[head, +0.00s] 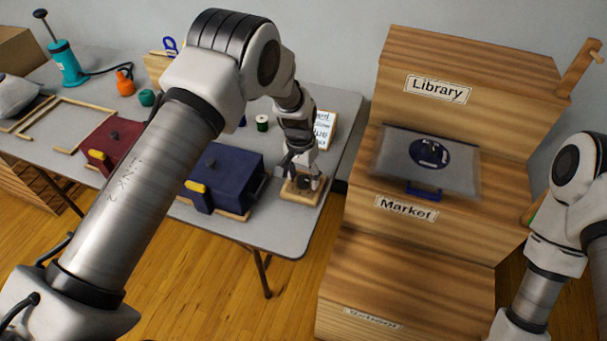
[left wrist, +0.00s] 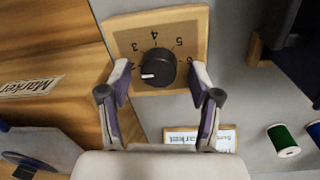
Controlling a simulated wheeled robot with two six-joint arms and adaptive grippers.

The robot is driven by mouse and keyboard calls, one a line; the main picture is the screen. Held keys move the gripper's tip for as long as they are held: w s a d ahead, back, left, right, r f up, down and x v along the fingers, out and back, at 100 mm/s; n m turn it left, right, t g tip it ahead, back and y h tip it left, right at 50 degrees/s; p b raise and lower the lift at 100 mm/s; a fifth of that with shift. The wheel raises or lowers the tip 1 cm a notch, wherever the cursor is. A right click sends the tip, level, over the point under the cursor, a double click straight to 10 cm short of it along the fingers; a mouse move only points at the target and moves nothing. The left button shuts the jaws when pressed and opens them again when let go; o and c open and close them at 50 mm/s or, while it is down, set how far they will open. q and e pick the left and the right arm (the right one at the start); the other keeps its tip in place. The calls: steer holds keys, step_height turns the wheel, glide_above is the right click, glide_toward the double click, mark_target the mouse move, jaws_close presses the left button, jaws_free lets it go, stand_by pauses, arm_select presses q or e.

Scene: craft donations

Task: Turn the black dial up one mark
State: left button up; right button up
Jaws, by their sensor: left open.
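The black dial (left wrist: 157,67) sits on a wooden board (left wrist: 185,20) with several numbered marks around it; 3, 4 and 5 are readable. Its white pointer line is on the left side, pointing left and slightly down in the left wrist view, near the lowest left mark. In the head view the board (head: 290,195) lies at the table's right front corner, the dial partly hidden by my gripper. My left gripper (left wrist: 160,70) is open, one finger on each side of the dial, with gaps showing; it also shows over the board (head: 303,176). My right gripper is out of view.
A dark blue box (head: 225,172) with a yellow latch stands left of the board. A green spool (head: 262,123) and a small sign (head: 324,128) are behind. Wooden stepped boxes labelled Library and Market (head: 410,212) stand to the right, beyond a gap.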

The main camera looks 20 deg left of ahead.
arm_select(q)
steer(key=shift+s+r, duration=0.1)
steer(key=c, duration=1.1)
steer(key=shift+c, duration=0.2)
steer(key=shift+m, duration=0.4)
steer(key=m, duration=0.4)
steer(key=shift+d+m+p, duration=0.1)
steer(key=shift+m+p, duration=0.25)
steer(key=shift+m, duration=1.75)
steer(key=shift+s, duration=0.1)
